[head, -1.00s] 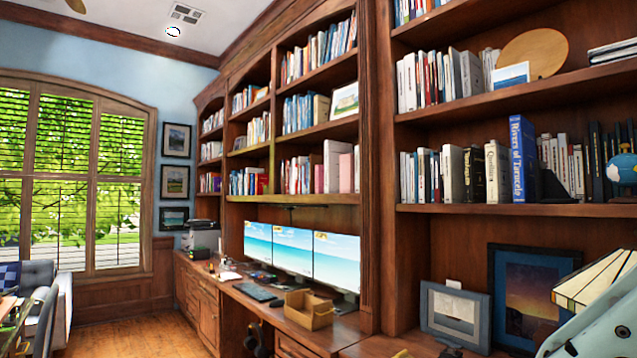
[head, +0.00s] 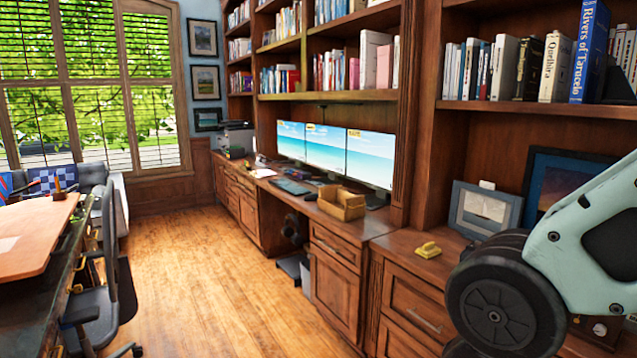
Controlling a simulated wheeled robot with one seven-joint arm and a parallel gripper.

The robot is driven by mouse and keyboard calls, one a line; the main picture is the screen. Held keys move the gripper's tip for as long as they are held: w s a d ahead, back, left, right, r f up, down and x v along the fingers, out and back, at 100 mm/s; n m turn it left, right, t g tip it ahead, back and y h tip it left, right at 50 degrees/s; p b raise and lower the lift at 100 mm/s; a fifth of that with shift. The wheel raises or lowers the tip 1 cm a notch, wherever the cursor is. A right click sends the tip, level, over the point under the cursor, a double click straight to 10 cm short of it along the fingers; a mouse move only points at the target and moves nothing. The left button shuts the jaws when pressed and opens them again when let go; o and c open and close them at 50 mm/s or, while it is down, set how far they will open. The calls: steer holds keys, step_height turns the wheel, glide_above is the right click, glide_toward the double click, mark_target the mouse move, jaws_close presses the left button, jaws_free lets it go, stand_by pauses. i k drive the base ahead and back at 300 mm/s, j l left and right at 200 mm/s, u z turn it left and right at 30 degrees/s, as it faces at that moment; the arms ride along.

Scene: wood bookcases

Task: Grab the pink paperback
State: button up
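Pale pink books stand upright on the shelf above the monitors, among several other books. One pale pink spine (head: 385,66) is near the right end of that row, beside a taller white-pink book (head: 372,58). A narrower pink spine (head: 354,74) stands a little to the left. I cannot tell which of them is the pink paperback, as the titles are too small to read. My gripper is not in view; only a pale green link of my arm with a dark round joint shows at the lower right, well apart from these books.
A long wood counter (head: 400,243) runs below the shelves, with three monitors (head: 318,150), an open cardboard box (head: 341,204) and a yellow object (head: 428,250). A desk (head: 40,235) and office chair (head: 103,285) stand at the left. The wood floor (head: 210,270) between is clear.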

mark_target(356, 62)
steer(key=i+u, duration=0.25)
steer(key=i, duration=0.3)
steer(key=i+u, duration=0.25)
steer(key=i, duration=0.35)
steer(key=i+l+u, duration=0.25)
steer(key=i, duration=0.3)
steer(key=i+j, duration=0.1)
steer(key=i, duration=0.55)
steer(key=i+j, duration=0.1)
steer(key=i, duration=0.55)
steer(key=i+j+z, duration=0.1)
steer(key=i, duration=0.6)
